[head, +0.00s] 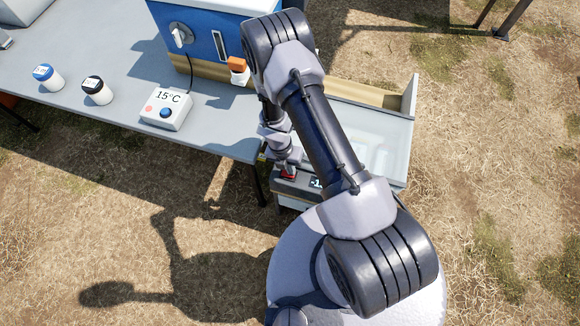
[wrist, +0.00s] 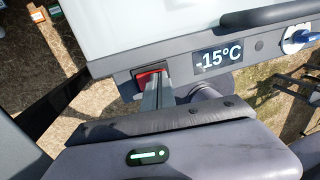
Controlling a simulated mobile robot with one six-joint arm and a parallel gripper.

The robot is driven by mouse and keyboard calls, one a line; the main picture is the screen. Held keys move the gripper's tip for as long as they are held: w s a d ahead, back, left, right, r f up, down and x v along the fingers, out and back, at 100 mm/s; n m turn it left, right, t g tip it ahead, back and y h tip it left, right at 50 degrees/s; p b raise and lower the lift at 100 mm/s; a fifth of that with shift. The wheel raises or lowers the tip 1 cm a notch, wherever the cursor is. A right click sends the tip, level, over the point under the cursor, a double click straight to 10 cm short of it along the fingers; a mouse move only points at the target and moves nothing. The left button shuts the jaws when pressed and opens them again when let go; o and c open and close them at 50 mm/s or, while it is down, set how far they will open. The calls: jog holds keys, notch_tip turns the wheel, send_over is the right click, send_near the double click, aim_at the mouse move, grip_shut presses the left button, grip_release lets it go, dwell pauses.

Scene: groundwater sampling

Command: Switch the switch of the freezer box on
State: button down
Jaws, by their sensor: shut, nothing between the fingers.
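The freezer box (wrist: 130,25) fills the top of the wrist view, with a pale top and a grey front panel reading -15°C on its display (wrist: 218,56). Its red switch (wrist: 143,77) sits in a dark frame at the panel's left end. My gripper (wrist: 155,82) is shut and empty, its fingertips right at the switch and covering part of it. I cannot tell whether they touch it. In the head view the freezer box (head: 390,150) stands right of the table, partly behind my arm. My gripper (head: 287,167) is low at its front panel, by the red switch (head: 288,173).
A grey table (head: 60,105) holds two lidded jars (head: 97,90), a 15°C control box (head: 167,108) and a blue-and-white box (head: 205,35). A blue-and-white round part (wrist: 296,40) sits right of the display. Dry grass lies open in front.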

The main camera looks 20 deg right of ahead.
jog(key=shift+s+d+f, duration=0.15)
jog(key=shift+f, duration=0.05)
dwell(0.4)
jog(key=shift+w+a+r+p, duration=0.1)
jog(key=shift+w+a+p, duration=0.2)
jog(key=shift+p, duration=0.15)
jog(key=shift+w+a, duration=0.3)
jog(key=shift+a, duration=0.1)
